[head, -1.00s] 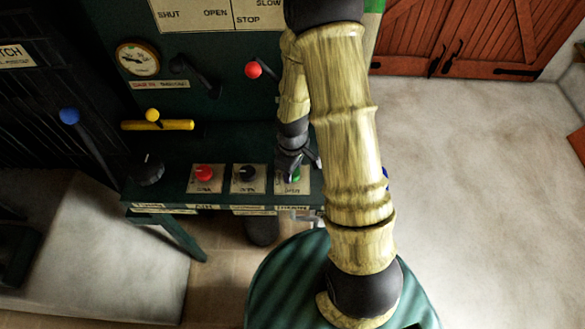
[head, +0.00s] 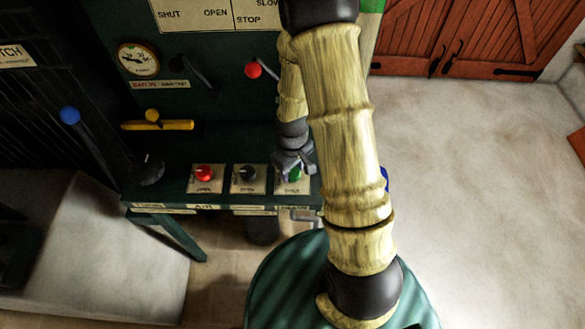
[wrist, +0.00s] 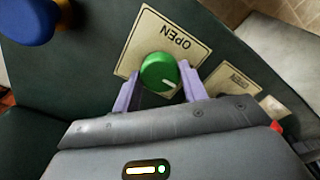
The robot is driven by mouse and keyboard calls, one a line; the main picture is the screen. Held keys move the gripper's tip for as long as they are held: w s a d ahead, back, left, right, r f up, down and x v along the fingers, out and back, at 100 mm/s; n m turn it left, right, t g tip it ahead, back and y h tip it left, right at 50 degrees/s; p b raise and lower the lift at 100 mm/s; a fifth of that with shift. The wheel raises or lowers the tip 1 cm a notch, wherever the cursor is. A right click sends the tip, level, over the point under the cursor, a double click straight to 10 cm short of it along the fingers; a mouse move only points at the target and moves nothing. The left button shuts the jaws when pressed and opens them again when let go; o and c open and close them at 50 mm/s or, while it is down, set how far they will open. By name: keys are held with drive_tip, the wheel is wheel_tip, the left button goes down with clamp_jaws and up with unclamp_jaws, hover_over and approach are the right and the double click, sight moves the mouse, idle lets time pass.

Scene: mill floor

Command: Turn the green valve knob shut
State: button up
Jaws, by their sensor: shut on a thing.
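The green valve knob (wrist: 158,70) sits on a cream plate (wrist: 192,50) whose word OPEN reads upside down in the wrist view. A short white mark on the knob points toward the lower right there. My gripper (wrist: 160,84) is shut on the knob, with one pale finger on each side of it. In the head view the knob (head: 296,174) is partly hidden behind my gripper (head: 293,168), at the right end of the panel shelf.
A red knob (head: 204,172) and a dark knob (head: 247,173) sit on plates to the left. Above are a red-balled lever (head: 253,70), a yellow bar (head: 172,125) and a gauge (head: 138,59). A blue part (wrist: 28,20) is near the knob. Open floor lies right.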

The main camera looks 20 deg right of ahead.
sight(292, 172)
drive_tip(key=o, duration=1)
drive_tip(key=shift+c, duration=0.2)
wheel_tip(292, 172, up, 17)
drive_tip(key=shift+r+p, duration=0.2)
drive_tip(key=shift+p, duration=0.1)
drive_tip(key=s+r+m+t+p, duration=0.1)
drive_tip(key=s+r+m+t, duration=0.1)
drive_tip(key=s+m, duration=0.3)
drive_tip(key=s+r, duration=0.1)
drive_tip(key=s, duration=0.2)
drive_tip(key=shift+t, duration=0.3)
